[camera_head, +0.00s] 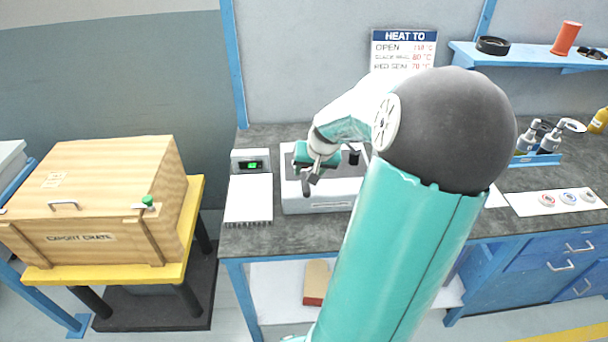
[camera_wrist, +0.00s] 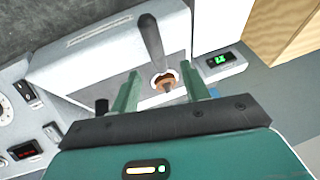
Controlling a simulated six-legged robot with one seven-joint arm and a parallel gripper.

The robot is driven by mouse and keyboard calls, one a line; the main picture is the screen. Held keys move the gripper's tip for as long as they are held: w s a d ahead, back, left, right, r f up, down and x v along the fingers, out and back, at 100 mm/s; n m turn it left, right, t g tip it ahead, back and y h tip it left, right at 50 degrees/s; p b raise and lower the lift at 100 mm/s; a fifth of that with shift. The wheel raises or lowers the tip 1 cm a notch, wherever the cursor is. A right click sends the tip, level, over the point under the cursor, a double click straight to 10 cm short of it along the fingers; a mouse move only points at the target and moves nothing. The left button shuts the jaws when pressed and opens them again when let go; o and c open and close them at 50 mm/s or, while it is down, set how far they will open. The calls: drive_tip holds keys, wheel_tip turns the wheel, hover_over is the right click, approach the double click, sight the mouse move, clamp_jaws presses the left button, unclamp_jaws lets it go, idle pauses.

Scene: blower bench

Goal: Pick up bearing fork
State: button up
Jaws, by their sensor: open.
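A dark rod-like handle (camera_wrist: 152,42), likely the bearing fork, stands tilted on the white machine (camera_wrist: 100,55) in the wrist view. Its lower end is at a round opening with a copper-coloured part (camera_wrist: 164,81). My gripper (camera_wrist: 160,72) is open, with one green finger on either side of the handle's lower end; I see no contact. In the head view, my gripper (camera_head: 311,178) is over the white machine (camera_head: 318,204) on the bench.
A small unit with a green display (camera_head: 251,164) and a white pad (camera_head: 249,198) lie left of the machine. A wooden crate (camera_head: 100,200) stands on a yellow table further left. Bottles (camera_head: 540,137) and a card with round pieces (camera_head: 552,201) are on the right.

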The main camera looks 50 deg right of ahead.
sight(307, 175)
drive_tip(key=x, duration=0.5)
drive_tip(key=shift+s+f, duration=0.1)
drive_tip(key=shift+f, duration=0.1)
clamp_jaws()
drive_tip(key=shift+r, duration=0.15)
drive_tip(key=shift+d+r, duration=0.1)
drive_tip(key=shift+r, duration=0.3)
wheel_tip(307, 175, up, 2)
drive_tip(key=shift+r, duration=0.1)
drive_tip(key=s+a+r, duration=0.1)
drive_tip(key=s+r, duration=0.1)
drive_tip(key=r, duration=0.1)
drive_tip(key=s+a+r, duration=0.1)
drive_tip(key=shift+s+a+r, duration=0.1)
drive_tip(key=shift+a+r, duration=0.25)
drive_tip(key=shift+r, duration=0.05)
drive_tip(key=s+a+r, duration=0.5)
drive_tip(key=s+a, duration=0.1)
drive_tip(key=s, duration=0.1)
drive_tip(key=shift+s+a, duration=0.2)
drive_tip(key=shift+a, duration=0.1)
